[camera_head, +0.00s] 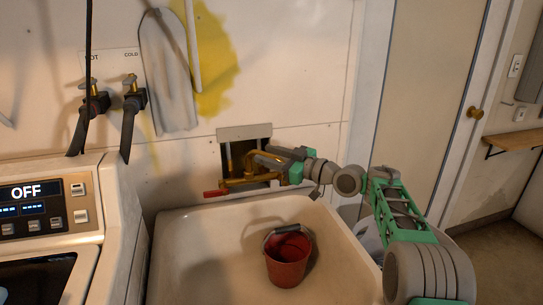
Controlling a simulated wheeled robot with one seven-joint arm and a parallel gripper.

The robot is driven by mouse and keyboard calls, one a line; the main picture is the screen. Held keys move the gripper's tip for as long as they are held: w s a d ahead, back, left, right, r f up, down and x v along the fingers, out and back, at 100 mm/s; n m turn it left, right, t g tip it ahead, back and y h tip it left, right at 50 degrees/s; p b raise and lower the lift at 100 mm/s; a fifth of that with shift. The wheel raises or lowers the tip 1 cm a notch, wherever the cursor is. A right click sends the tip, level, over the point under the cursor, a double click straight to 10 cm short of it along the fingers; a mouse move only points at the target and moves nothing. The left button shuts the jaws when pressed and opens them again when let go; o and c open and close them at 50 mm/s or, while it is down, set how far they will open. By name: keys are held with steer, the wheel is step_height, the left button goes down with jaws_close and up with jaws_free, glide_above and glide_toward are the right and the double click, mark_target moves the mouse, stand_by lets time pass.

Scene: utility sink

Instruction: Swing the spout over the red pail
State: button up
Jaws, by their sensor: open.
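The brass spout (240,181) comes from a recess in the wall above the sink's back edge. It has a red piece at its left end, and that end is to the left of the pail. My gripper (262,160) reaches in from the right and is open at the brass fixture, close to the spout. Its fingertips overlap the brass pipes in this view, so I cannot tell whether they touch.
The pale sink (190,230) has bare basin room left of the pail. A white washer (113,200) with a panel reading OFF stands at the left. Hot and cold valves (132,85) with dark hoses are on the wall. A door (425,90) is at the right.

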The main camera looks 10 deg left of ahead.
steer(key=v, duration=0.7)
steer(key=shift+s+d, duration=0.25)
steer(key=shift+d, duration=0.05)
